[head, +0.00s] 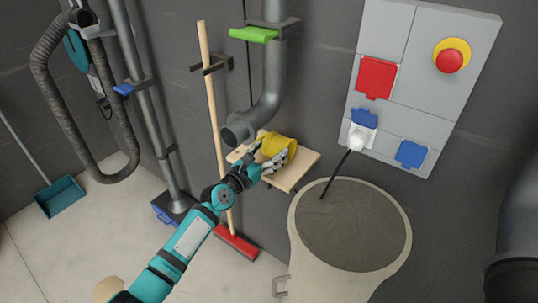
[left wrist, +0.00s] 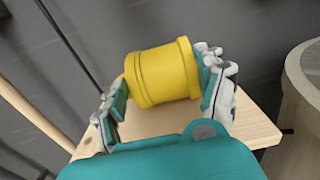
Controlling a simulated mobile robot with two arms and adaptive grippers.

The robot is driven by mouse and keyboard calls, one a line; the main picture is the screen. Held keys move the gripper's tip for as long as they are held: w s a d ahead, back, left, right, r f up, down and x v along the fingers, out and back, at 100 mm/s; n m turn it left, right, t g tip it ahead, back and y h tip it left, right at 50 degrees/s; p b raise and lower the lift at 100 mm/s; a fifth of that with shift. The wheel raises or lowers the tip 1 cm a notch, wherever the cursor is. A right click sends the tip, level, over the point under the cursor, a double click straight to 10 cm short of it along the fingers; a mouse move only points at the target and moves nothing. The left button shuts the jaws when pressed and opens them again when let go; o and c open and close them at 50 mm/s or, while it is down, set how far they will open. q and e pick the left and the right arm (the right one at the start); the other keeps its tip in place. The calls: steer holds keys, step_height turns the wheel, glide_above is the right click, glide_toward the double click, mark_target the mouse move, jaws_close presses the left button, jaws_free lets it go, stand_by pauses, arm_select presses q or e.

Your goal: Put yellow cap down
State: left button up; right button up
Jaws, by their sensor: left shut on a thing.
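The yellow cap (head: 279,146) is a short yellow cylinder with a raised rim. My left gripper (head: 268,160) is shut on it, one finger on each side. In the left wrist view the cap (left wrist: 162,74) lies on its side between the fingers of my left gripper (left wrist: 166,92). The cap is over a small wooden shelf (head: 297,173) on the wall, and the shelf (left wrist: 252,126) shows below it in the wrist view. I cannot tell whether the cap touches the shelf. My right gripper is not in view.
A grey pipe end (head: 238,131) hangs just above the shelf. A wooden broom handle (head: 211,100) stands left of it. A large barrel (head: 308,246) stands at the right, below a wall panel (head: 420,50) with a plugged-in cable.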

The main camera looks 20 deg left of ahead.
arm_select(q)
steer(key=shift+r, duration=0.15)
steer(key=shift+f, duration=0.25)
steer(key=o, duration=1.2)
steer(key=shift+r, duration=0.15)
